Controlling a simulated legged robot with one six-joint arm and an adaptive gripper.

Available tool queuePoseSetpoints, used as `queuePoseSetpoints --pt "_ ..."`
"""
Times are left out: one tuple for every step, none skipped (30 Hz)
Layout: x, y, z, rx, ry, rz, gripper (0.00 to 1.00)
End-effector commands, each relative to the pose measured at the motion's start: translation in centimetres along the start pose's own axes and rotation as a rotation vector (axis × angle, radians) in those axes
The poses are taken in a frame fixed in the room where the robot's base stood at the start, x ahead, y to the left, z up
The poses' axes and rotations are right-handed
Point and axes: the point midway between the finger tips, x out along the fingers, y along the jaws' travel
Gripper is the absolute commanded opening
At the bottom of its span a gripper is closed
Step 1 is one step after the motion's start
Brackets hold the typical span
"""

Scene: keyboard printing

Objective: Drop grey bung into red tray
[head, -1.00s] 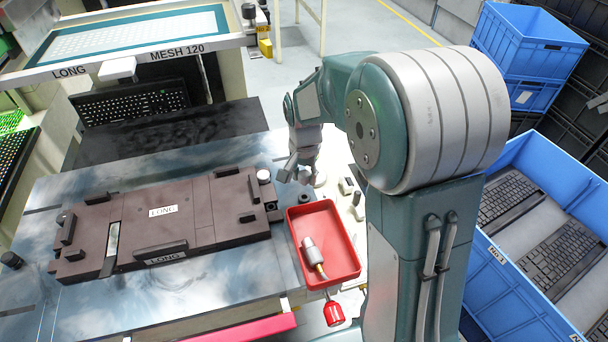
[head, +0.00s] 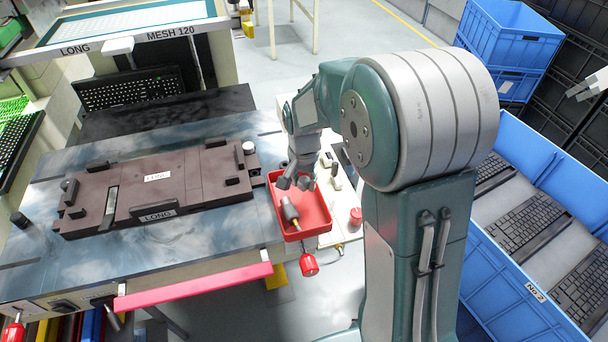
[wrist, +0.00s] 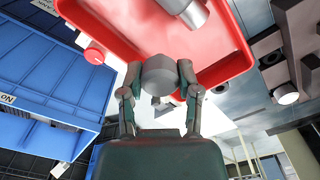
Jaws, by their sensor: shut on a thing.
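The red tray (head: 316,216) sits at the right end of the workbench. A silver cylinder with a brass-coloured tip (head: 289,212) lies in it. My gripper (head: 296,184) hangs over the far part of the tray. In the wrist view my gripper (wrist: 160,82) is shut on the grey bung (wrist: 160,72), a faceted grey piece between the two fingertips. The red tray (wrist: 125,18) fills the top of that view, with the silver cylinder (wrist: 186,10) inside. In the head view the bung cannot be told apart from the fingers.
A brown fixture (head: 190,180) marked LONG lies left of the tray. A white cylinder (head: 248,148) stands at its corner. A red-capped jar (head: 355,216) stands right of the tray. A blue crate (head: 510,290) with keyboards is at the right, beyond my arm.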

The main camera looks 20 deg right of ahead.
Motion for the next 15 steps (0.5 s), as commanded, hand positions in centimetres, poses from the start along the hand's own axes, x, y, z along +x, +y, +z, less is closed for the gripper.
queuePoseSetpoints --pt "0.8 0.1 0.1 0.0 -0.004 0.003 0.0" --pt "1.1 0.1 0.1 0.0 -0.003 0.003 0.0" --pt "1.5 0.1 0.1 0.0 -0.002 0.002 0.0" --pt "1.8 0.1 0.0 0.0 -0.003 0.002 0.0" --pt "2.1 0.1 0.0 0.0 -0.003 0.002 0.0" --pt "2.5 0.1 0.0 0.0 -0.002 0.001 0.0" --pt "2.7 0.1 0.0 0.0 -0.002 0.001 0.0" --pt "2.9 0.1 0.0 0.0 -0.002 0.001 0.0" --pt "3.0 0.1 0.0 0.0 -0.001 0.001 0.0" --pt "3.2 0.1 0.0 0.0 -0.001 0.001 0.0" --pt "3.3 0.0 0.0 0.0 0.0 0.0 0.0" --pt "3.3 0.0 0.0 0.0 0.0 0.0 0.0" --pt "3.4 0.0 0.0 0.0 0.0 0.0 0.0" --pt "3.4 0.0 0.0 0.0 0.0 0.0 0.0" --pt "3.4 0.0 0.0 0.0 0.0 0.0 0.0"
